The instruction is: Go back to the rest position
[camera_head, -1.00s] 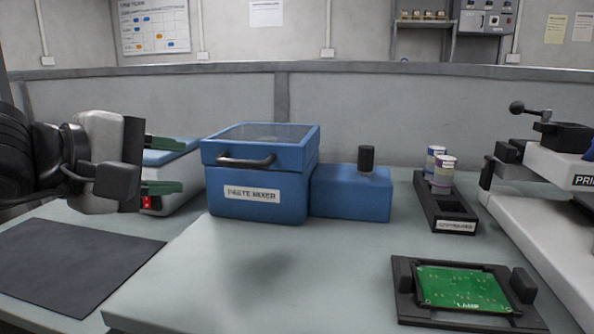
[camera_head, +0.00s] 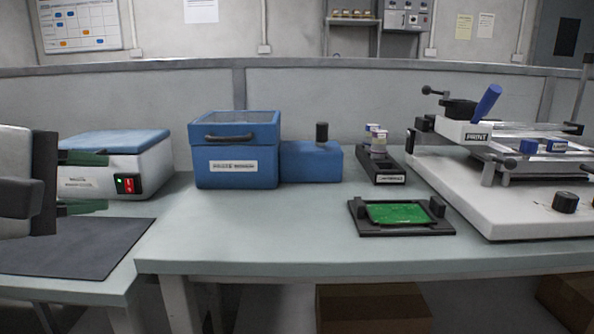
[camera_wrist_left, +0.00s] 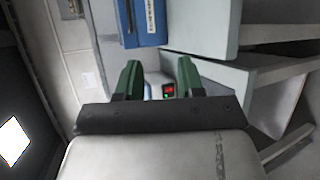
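My left gripper (camera_head: 88,183) is at the left edge of the head view, in front of the white device with the blue lid and above the dark mat. Its two green fingers are apart with nothing between them. The left wrist view also shows the open green fingers (camera_wrist_left: 158,80), with the device's red switch visible beyond the gap. My right gripper is in neither view.
On the table stand a blue paste mixer (camera_head: 237,165), a cartridge holder (camera_head: 388,171), a green board in a black fixture (camera_head: 357,219) and a white printer (camera_head: 470,200). A white device (camera_head: 88,183) and dark mat (camera_head: 70,250) are left. The table's front middle is clear.

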